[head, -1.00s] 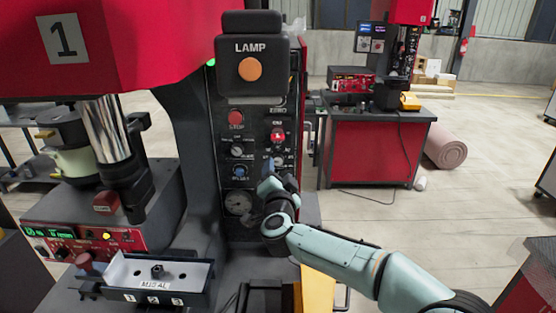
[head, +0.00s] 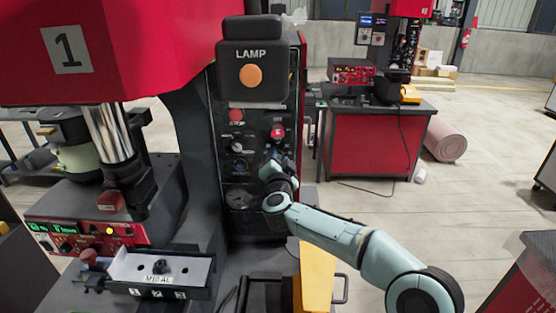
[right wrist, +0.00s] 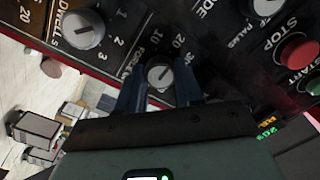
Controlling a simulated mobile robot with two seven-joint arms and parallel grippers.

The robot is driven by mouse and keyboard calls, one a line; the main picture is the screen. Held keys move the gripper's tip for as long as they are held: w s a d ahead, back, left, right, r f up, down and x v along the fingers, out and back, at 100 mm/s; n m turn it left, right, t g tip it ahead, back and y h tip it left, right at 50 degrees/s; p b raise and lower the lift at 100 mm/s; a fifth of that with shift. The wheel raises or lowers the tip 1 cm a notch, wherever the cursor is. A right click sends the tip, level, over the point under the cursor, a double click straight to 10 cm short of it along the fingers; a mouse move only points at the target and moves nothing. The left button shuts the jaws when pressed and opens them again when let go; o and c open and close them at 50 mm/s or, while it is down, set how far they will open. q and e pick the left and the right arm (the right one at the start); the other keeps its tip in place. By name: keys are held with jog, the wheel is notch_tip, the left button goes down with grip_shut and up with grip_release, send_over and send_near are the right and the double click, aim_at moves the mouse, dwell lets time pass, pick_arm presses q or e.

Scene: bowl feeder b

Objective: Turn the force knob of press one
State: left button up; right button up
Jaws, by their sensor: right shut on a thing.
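Press one (head: 100,20) is the red machine marked 1 at the left of the head view, with a black control panel (head: 226,160) on its side. My right gripper (head: 274,162) is at the panel's right part and covers what is behind it there. In the right wrist view the force knob (right wrist: 159,72) is a small round grey knob with a pale mark, beside the word FORCE and the numbers 10, 20 and 30. The right gripper (right wrist: 158,90) is shut on it, one finger on each side. My left gripper is not in view.
A dwell knob (right wrist: 82,29), a mode knob (right wrist: 266,4), a red stop button (right wrist: 298,52) and a green start button (right wrist: 313,83) are around the force knob. The lamp box (head: 251,60) juts out above. A yellow block (head: 316,275) stands below my right arm.

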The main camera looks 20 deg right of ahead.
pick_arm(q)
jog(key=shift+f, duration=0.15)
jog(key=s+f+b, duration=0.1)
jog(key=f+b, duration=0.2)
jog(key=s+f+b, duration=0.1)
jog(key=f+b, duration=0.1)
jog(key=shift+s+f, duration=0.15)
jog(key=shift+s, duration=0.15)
pick_arm(e)
jog(key=m, duration=0.8)
jog(key=shift+m, duration=0.4)
jog(key=o, duration=1)
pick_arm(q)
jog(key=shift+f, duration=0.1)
pick_arm(e)
jog(key=shift+o, duration=0.2)
